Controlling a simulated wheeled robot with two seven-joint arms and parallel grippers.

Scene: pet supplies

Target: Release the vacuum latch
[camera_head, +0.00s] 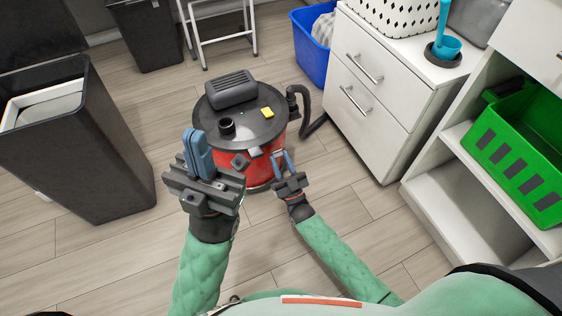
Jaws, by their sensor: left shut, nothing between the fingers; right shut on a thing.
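The vacuum (228,152) stands on the floor in the middle of the head view. It has a red drum, a dark round lid (240,115) with a handle, a yellow switch and a black hose at its right side. A grey latch (256,153) sits at the front rim of the lid. My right gripper (281,160) is at the front right of the drum, shut on a part at the latch; its fingertips partly hide the contact. My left gripper (196,142) is raised in front of the vacuum's left side, shut and empty, apart from the lid.
A dark bin (100,150) stands at the left. A white drawer cabinet (366,100) and shelves with a green basket (515,150) stand at the right. A blue bin (310,50) and a white step stool (222,38) are behind. The floor left of the vacuum is clear.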

